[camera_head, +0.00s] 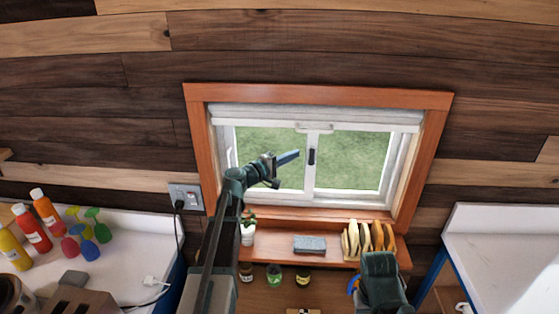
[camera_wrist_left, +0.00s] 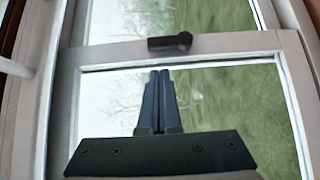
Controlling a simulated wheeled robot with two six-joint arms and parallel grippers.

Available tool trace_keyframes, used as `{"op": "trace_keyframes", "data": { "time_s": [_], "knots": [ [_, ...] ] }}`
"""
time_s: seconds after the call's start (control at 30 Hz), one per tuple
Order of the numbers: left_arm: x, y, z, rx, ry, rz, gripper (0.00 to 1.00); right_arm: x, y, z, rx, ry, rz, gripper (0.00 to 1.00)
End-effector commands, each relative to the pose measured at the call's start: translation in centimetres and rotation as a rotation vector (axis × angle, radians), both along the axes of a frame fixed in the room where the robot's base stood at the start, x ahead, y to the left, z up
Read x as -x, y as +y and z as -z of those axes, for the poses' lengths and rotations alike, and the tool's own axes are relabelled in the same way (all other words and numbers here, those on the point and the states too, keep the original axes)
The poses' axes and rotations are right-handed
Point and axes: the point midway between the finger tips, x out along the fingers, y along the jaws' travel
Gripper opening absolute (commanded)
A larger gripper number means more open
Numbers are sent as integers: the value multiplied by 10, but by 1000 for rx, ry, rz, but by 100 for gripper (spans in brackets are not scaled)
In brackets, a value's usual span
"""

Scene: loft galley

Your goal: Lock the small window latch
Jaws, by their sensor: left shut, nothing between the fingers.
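The small window latch (camera_head: 311,156) is a short black handle on the white middle stile of the window (camera_head: 313,180). In the left wrist view the latch (camera_wrist_left: 170,42) lies across the pale frame bar, just beyond my fingertips. My left gripper (camera_head: 297,154) is shut and empty, in front of the left pane and a little left of the latch. Its two blue fingers (camera_wrist_left: 160,72) are together in the wrist view, pointing toward the latch, with a small gap showing between tips and latch. My right gripper cannot be made out; only part of that arm shows at the lower right.
The window has an orange wood frame (camera_head: 193,150). On the shelf below stand a potted plant (camera_head: 248,228), a blue-grey sponge-like block (camera_head: 310,244) and a rack of plates (camera_head: 367,240). Bottles (camera_head: 45,212) stand on the left counter. The right counter (camera_head: 510,270) is largely clear.

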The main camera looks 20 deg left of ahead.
Motion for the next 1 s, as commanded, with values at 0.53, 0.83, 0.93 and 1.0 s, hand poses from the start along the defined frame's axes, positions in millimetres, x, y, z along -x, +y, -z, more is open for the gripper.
{"op": "trace_keyframes", "data": {
  "time_s": [0.53, 0.83, 0.93, 1.0],
  "knots": [
    [-6, -27, 0, 0, 0, 0, 0, 0, 0, 0, 0, 0, 0, 50],
    [-6, -27, -3, -18, 5, 0, 0, 0, 0, -6, 0, 0, 1, 50],
    [-6, -29, -5, -43, 12, 0, 0, 0, 0, -12, 0, 0, 2, 50],
    [-7, -29, -4, -53, 15, 0, 0, 0, 0, -12, 0, 0, 2, 50]
  ]
}}
